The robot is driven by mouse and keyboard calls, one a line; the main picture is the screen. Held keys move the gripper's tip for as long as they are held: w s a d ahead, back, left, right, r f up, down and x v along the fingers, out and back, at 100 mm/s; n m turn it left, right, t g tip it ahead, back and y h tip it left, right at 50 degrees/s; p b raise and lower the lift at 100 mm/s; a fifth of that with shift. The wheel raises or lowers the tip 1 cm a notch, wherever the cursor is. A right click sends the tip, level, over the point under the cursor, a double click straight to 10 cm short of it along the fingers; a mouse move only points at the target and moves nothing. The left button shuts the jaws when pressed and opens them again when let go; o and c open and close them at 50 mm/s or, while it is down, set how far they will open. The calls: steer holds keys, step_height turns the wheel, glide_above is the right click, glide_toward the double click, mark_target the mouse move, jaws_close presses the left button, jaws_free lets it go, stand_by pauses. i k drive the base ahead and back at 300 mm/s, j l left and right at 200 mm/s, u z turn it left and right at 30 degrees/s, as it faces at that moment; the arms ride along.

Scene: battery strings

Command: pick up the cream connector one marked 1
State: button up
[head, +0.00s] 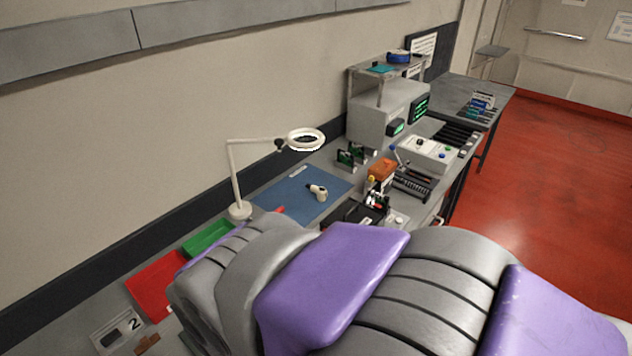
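I cannot make out a cream connector marked 1 in the head view. A pale block (112,333) with dark openings and a black "2" lies on the bench at the lower left, partly cut by the shadowed edge of the view. My arm, grey with purple covers, fills the lower middle and right and hides part of the bench. My gripper does not show, so I cannot see whether it holds anything.
A red tray (157,284) and a green tray (209,239) lie along the bench by the wall. A white ring lamp (240,209) stands behind a blue mat (285,197) bearing a small cream-and-black tool (318,192). Instruments crowd the far bench; red floor (560,200) is open at right.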

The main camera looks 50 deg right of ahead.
mark_target(321, 191)
steer(key=z, duration=1.6)
steer(key=i+l+u, duration=0.1)
steer(key=u, duration=0.3)
steer(key=i+l+u, duration=0.1)
steer(key=l+u, duration=0.15)
steer(key=u, duration=0.15)
steer(key=l+u, duration=0.2)
steer(key=u, duration=0.25)
steer(key=l+u, duration=0.25)
steer(key=u, duration=0.15)
steer(key=l+u, duration=0.2)
steer(key=u, duration=0.2)
steer(key=k+l+u, duration=0.1)
steer(key=l, duration=0.35)
steer(key=l+u, duration=0.1)
steer(key=l, duration=0.3)
steer(key=k+l+u, duration=0.1)
steer(key=l, duration=0.35)
steer(key=k+l+u, duration=0.1)
steer(key=l, duration=0.3)
steer(key=k+l+u, duration=0.15)
steer(key=l, duration=0.25)
steer(key=k+l+u, duration=0.1)
steer(key=k+l, duration=0.15)
steer(key=l, duration=0.15)
steer(key=k+l, duration=0.15)
steer(key=l, duration=0.15)
steer(key=k+l, duration=0.15)
steer(key=l, duration=0.2)
